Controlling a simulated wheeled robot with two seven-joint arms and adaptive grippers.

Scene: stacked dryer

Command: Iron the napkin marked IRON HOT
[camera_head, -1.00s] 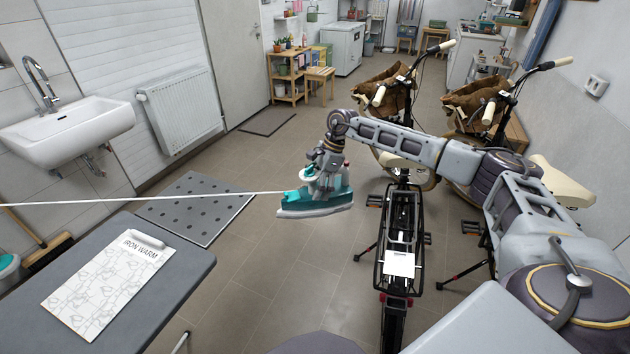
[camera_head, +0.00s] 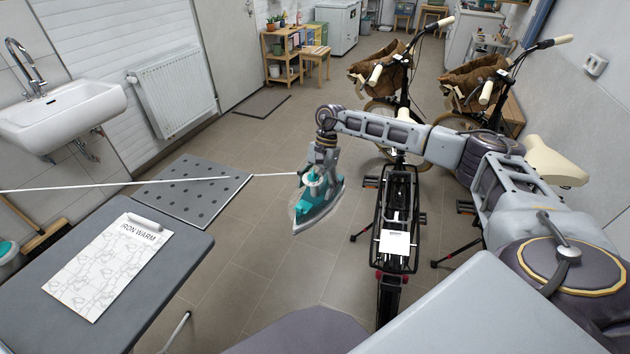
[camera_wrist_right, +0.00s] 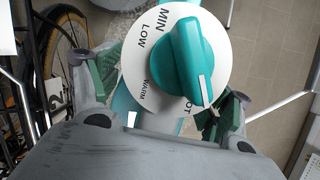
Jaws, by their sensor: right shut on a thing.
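My right gripper (camera_head: 322,172) is shut on the teal and white iron (camera_head: 318,205), held in the air over the floor, right of the grey board, with its tip toward the lower left. In the right wrist view the iron's teal dial (camera_wrist_right: 188,60) sits beyond my fingers (camera_wrist_right: 165,105). Its white line points down, close to partly hidden letters ending in OT. A white patterned cloth (camera_head: 105,268) marked IRON WARM lies on the grey board (camera_head: 170,290), with a white roll at its top edge. I see no cloth marked IRON HOT. My left gripper is not in view.
A white cord (camera_head: 110,187) runs from the iron leftward, above the board. Two bicycles (camera_head: 397,215) with brown baskets stand at the right. A sink (camera_head: 65,115) and radiator (camera_head: 175,95) are on the left wall. A perforated grey mat (camera_head: 195,185) lies on open floor.

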